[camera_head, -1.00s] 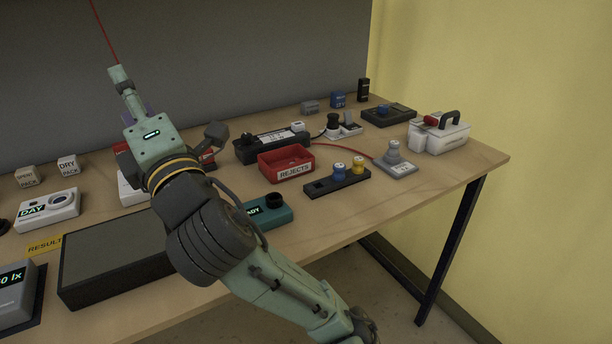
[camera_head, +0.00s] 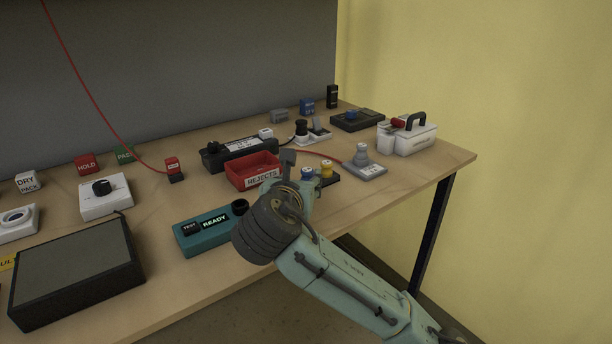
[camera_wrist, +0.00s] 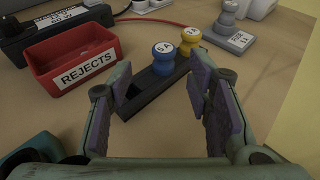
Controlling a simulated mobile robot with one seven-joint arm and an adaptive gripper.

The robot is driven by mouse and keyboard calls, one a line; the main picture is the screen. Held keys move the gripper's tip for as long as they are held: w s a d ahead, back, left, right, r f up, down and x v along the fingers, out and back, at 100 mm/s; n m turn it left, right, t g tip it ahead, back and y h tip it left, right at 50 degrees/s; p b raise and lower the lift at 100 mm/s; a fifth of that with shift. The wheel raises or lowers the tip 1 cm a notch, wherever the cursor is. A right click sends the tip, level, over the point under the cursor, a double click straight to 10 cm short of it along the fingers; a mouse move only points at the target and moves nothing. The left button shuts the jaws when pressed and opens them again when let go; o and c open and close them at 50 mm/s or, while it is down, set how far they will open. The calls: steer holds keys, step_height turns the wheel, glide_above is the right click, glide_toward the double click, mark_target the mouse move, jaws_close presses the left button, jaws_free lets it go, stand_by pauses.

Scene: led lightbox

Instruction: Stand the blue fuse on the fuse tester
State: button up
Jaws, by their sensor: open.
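The blue fuse (camera_head: 307,173), with a white top marked 5A, stands upright in a black rack (camera_wrist: 145,105). It also shows in the wrist view (camera_wrist: 163,58). The yellow fuse (camera_wrist: 190,37) stands beside it in the same rack. My gripper (camera_wrist: 160,78) is open and empty, its purple-padded fingers spread either side of the rack, with the blue fuse ahead between them in the picture. In the head view my own arm hides much of the gripper and rack. The fuse tester (camera_head: 205,234) is a teal box reading READY, with an empty-looking round black socket on its right end.
The red REJECTS bin (camera_wrist: 72,58) stands close left of the rack. A grey fuse stands on a grey base (camera_head: 367,171) to the right. A black-framed grey panel (camera_head: 75,275) lies left of the tester.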

mark_target(306, 173)
steer(key=x, duration=0.1)
steer(key=p+x, duration=0.1)
steer(key=x, duration=0.1)
steer(key=p+x, duration=0.1)
steer(key=x, duration=0.1)
steer(key=shift+d+r, duration=0.2)
steer(key=shift+d, duration=0.1)
steer(key=shift+w+f, duration=0.2)
steer(key=shift+w, duration=0.15)
steer(key=c, duration=1)
steer(key=shift+r, duration=0.1)
